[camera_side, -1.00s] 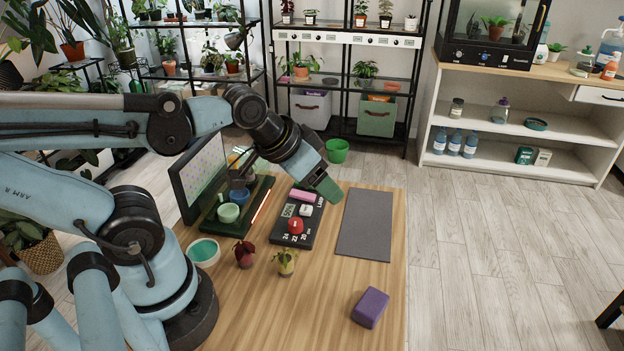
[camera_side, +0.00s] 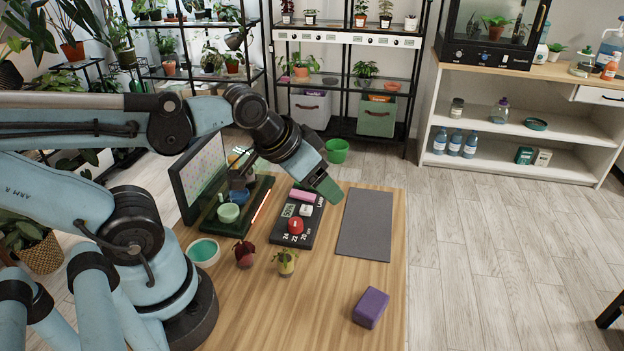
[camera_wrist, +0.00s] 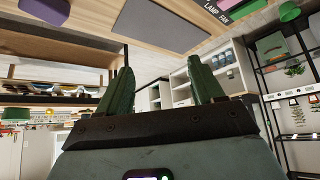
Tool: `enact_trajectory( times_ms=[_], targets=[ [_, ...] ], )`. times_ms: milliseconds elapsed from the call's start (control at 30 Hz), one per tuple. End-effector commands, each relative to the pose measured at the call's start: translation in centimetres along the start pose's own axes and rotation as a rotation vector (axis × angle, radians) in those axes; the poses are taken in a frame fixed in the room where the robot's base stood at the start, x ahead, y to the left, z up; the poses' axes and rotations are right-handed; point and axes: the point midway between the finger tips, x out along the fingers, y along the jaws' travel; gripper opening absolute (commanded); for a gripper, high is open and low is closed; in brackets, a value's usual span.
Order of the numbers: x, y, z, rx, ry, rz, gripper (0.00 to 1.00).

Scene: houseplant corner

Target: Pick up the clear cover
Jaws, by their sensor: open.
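I cannot make out a clear cover in either view. My gripper (camera_side: 325,188) is above the back of the wooden table, over the gap between the black control panel (camera_side: 279,234) and the grey mat (camera_side: 366,226). In the wrist view my gripper (camera_wrist: 160,80) shows two green fingers spread apart with nothing between them. It touches nothing that I can see.
A dark red plant (camera_side: 244,254) and a yellow-green plant (camera_side: 286,262) stand mid-table. A purple block (camera_side: 370,307) lies front right. A teal bowl (camera_side: 203,250) and an upright screen (camera_side: 198,170) are left. The table's front middle is clear.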

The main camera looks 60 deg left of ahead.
Motion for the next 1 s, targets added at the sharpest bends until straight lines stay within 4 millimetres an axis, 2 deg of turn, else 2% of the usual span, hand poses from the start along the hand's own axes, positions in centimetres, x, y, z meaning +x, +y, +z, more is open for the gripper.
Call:
enact_trajectory(
  times_ms=[267,300,367,667,767,833,1000],
  targets=[
    [0.0,0.0,0.0,0.0,0.0,0.0,0.67],
    [0.0,0.0,0.0,0.0,0.0,0.0,0.65],
    [0.0,0.0,0.0,0.0,0.0,0.0,0.56],
    [0.0,-0.2,-0.1,0.002,-0.004,-0.004,0.56],
    [-0.3,-1.5,-0.3,0.018,-0.031,-0.026,0.56],
    [-0.9,-3.3,-0.6,0.046,-0.072,-0.05,0.56],
    [-3.3,-9.4,-0.9,0.142,-0.23,-0.085,0.56]
  ],
)
